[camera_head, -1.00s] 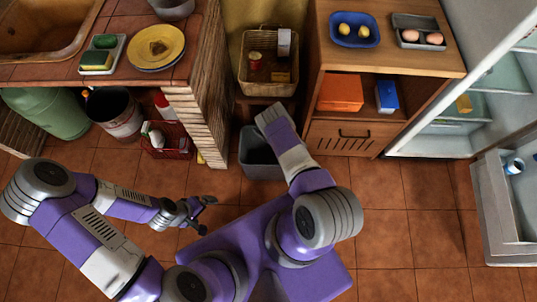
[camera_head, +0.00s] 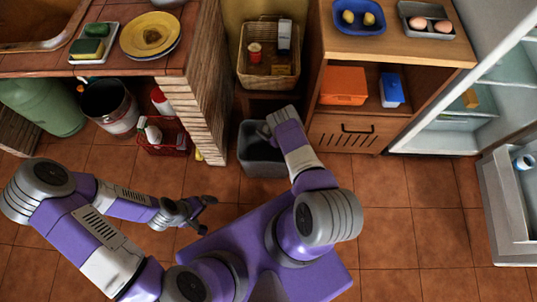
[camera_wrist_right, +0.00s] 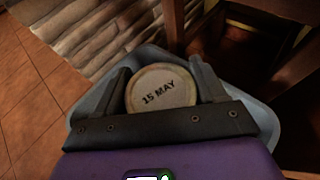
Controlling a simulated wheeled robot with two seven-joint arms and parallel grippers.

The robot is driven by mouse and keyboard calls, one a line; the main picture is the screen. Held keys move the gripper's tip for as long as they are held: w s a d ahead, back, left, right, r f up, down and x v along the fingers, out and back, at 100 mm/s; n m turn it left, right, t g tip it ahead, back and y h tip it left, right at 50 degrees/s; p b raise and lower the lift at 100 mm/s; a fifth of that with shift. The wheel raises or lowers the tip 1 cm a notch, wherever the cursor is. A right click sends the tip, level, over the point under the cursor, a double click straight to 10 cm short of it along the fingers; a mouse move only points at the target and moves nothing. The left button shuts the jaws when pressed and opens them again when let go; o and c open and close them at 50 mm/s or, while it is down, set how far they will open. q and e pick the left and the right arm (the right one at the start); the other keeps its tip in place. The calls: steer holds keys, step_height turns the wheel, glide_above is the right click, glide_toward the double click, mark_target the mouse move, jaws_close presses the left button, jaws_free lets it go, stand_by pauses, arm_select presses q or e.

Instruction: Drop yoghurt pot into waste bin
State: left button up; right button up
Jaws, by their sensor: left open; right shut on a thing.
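In the right wrist view, the yoghurt pot (camera_wrist_right: 160,90) shows its round pale lid marked "15 MAY". My right gripper (camera_wrist_right: 163,88) is shut on it, one finger on each side. Behind the pot and gripper is the grey-blue rim of the waste bin (camera_wrist_right: 84,106), so the pot is over the bin's opening. In the head view the grey waste bin (camera_head: 262,162) stands on the floor, and my right arm reaches over it, hiding the right gripper's jaws and the pot. My left gripper (camera_head: 196,214) is open and empty above the floor tiles.
A wicker basket (camera_head: 243,80) with several items stands behind the bin. A brick counter side (camera_head: 205,90) is to its left and a wooden cabinet (camera_head: 345,135) to its right. A red crate (camera_head: 166,146) and dark bucket (camera_head: 110,107) stand under the counter.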

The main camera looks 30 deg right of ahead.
steer(key=shift+r, duration=0.1)
steer(key=o, duration=1.2)
steer(key=p+v, duration=0.3)
steer(key=v, duration=0.4)
steer(key=shift+s, duration=0.25)
steer(key=shift+d, duration=0.15)
